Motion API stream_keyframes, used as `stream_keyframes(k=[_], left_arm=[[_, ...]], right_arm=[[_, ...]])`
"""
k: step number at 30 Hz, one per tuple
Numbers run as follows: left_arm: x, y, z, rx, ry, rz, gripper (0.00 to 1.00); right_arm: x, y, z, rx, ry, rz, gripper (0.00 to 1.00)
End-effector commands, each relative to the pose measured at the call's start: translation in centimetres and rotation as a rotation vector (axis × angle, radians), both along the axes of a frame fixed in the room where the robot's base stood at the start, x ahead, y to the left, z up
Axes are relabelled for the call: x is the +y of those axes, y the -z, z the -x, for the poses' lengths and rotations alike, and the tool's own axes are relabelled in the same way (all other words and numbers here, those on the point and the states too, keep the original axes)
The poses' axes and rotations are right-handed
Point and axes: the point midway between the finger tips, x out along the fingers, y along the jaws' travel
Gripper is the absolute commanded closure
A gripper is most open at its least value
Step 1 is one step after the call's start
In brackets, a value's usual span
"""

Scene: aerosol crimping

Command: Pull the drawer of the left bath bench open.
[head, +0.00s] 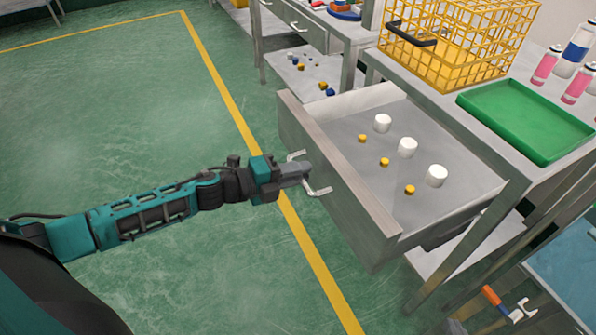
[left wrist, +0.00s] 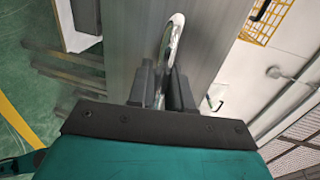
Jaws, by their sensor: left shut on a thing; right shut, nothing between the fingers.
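The drawer (head: 345,195) of the bench (head: 440,100) stands pulled out, with its inside showing. Three white cylinders (head: 407,147) and three small yellow pieces (head: 384,162) lie spread on its floor. My left gripper (head: 300,173) is shut on the bar handle (head: 319,191) on the drawer front. In the left wrist view, the metal handle (left wrist: 177,36) runs between the two dark fingers (left wrist: 163,85), close to the grey drawer front (left wrist: 128,45). My right gripper is not in view.
A yellow wire basket (head: 460,45) and a green tray (head: 525,118) stand on the bench top, with pink and white cans (head: 546,64) beside them. Another bench (head: 305,25) is further back. The green floor (head: 130,110) left of the drawer is clear.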

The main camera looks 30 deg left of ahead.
Motion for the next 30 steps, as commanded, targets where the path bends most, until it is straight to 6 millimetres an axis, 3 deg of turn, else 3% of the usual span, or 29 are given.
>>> stream_keyframes(k=[2, 3, 7, 18, 30], left_arm=[[0.1, 0.0, 0.0, 0.000, -0.002, 0.000, 1.00], [0.1, 0.0, 0.0, 0.000, -0.002, 0.000, 0.77], [0.0, 0.0, 0.0, 0.000, -0.001, 0.000, 0.65], [0.5, -0.1, 0.6, 0.002, -0.001, -0.001, 0.65], [4.1, -1.3, 5.3, 0.005, -0.002, 0.000, 0.65]], right_arm=[[0.0, -0.1, -0.1, -0.003, -0.001, 0.000, 1.00], [0.0, -0.1, -0.2, -0.005, -0.001, 0.000, 1.00], [0.0, -0.3, -0.4, -0.010, 0.000, 0.000, 1.00], [0.2, -0.4, -0.5, -0.011, 0.002, -0.005, 1.00], [0.3, -0.5, 0.0, -0.003, 0.006, -0.010, 1.00]])
